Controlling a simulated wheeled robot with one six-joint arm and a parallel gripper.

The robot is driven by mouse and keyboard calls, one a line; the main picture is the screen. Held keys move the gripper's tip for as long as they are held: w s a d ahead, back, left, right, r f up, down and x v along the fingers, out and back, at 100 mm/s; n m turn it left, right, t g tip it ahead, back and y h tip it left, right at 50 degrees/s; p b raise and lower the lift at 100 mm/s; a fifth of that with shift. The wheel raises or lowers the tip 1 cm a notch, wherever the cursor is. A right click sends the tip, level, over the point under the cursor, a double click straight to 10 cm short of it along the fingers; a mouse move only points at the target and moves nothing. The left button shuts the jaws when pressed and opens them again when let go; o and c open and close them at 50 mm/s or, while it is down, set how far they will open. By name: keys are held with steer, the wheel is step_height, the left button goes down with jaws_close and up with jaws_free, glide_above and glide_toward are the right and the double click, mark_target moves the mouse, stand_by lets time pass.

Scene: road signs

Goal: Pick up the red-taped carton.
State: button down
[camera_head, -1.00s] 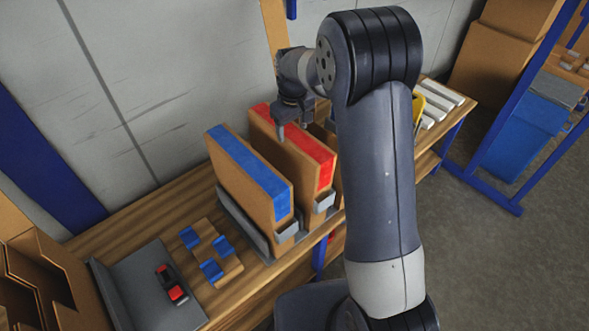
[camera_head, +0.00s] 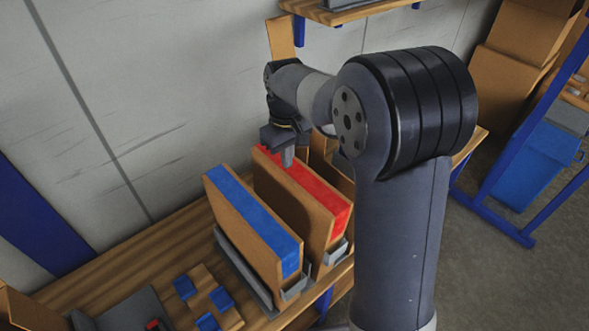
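The red-taped carton (camera_head: 318,190) is a tall, narrow brown box with red tape along its top. It stands upright in a grey holder (camera_head: 335,252) on the wooden bench. My gripper (camera_head: 287,157) is over the far half of the carton's red top, pointing down. One finger shows at the red tape; the other is hidden, so I cannot tell its opening or whether it touches the carton. A blue-taped carton (camera_head: 250,228) stands upright just to the left, with a narrow gap between the two.
Small blue-and-tan pieces (camera_head: 208,300) lie on the bench (camera_head: 120,270) at front left. A wooden shelf (camera_head: 345,14) overhangs the back. My arm hides the bench's right part. A blue bin (camera_head: 540,165) stands at right.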

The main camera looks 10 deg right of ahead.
step_height(320, 180, up, 8)
steer(key=d, duration=0.1)
steer(key=shift+s+d+f, duration=0.15)
steer(key=shift+s+d, duration=0.1)
steer(key=shift+s, duration=0.2)
steer(key=shift+c, duration=2.2)
jaws_free()
